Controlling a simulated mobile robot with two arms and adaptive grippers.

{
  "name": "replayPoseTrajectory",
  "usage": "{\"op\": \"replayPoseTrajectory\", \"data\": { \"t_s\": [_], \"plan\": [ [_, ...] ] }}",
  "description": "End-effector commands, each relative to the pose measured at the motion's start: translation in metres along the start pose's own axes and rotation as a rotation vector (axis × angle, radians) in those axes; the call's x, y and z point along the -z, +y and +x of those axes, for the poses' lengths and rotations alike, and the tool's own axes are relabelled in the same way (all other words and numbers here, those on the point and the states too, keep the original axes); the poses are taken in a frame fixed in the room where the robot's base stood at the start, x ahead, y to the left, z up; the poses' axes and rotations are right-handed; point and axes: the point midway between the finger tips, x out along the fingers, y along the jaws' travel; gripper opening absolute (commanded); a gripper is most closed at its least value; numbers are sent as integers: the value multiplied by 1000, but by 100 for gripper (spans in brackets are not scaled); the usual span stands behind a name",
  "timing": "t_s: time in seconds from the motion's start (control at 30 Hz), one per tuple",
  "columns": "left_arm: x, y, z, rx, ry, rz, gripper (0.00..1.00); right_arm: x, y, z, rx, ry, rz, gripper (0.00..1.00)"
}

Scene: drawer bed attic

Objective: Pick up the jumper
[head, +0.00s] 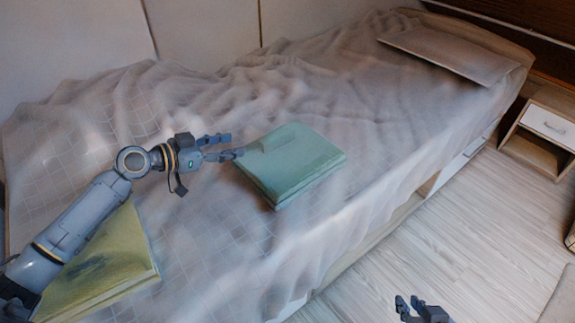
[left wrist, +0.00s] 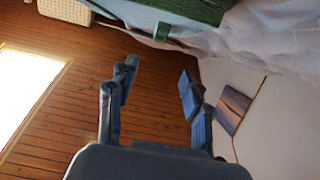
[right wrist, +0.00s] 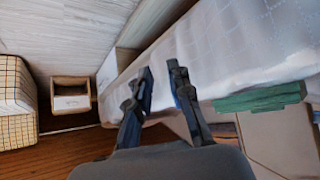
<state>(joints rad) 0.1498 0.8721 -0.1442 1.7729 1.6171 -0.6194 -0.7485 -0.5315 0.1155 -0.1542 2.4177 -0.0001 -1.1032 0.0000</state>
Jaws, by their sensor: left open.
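A folded green garment (head: 295,162) lies on the middle of the bed; a folded yellow garment (head: 105,262) with a dark print lies at the lower left, partly behind my left arm. I cannot tell from looks which is the jumper. My left gripper (head: 230,146) is open and empty, its fingers at the green garment's left edge, seemingly just above it. In the left wrist view the green garment (left wrist: 190,10) is at the top, beyond the fingers. My right gripper (head: 417,305) is open and empty over the floor. The green garment (right wrist: 262,97) also shows in the right wrist view.
A rumpled pale blanket (head: 340,100) covers the bed, with a flat pillow (head: 450,55) at the far end. A wooden nightstand (head: 540,125) stands beyond the bed at the right. The pale wood floor (head: 470,215) beside the bed is clear.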

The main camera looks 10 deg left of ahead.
Motion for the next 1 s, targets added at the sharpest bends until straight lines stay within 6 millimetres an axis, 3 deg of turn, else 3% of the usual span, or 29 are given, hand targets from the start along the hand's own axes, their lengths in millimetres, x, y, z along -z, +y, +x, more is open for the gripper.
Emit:
{"op": "replayPoseTrajectory", "data": {
  "t_s": [0.17, 0.5, 0.77, 1.0],
  "plan": [
    [-4, 0, 13, 1, 4, -1, 50, 10, 0, -10, 0, 38, 0, 20],
    [-4, 0, 76, 1, 3, -2, 50, 24, -2, -7, 4, 107, -1, 20],
    [-3, 2, 96, -1, 2, 0, 50, 31, -3, -7, 6, 141, -2, 20],
    [-3, 5, 131, 0, 1, -2, 50, 49, -6, -6, 13, 232, -3, 20]
  ]
}}
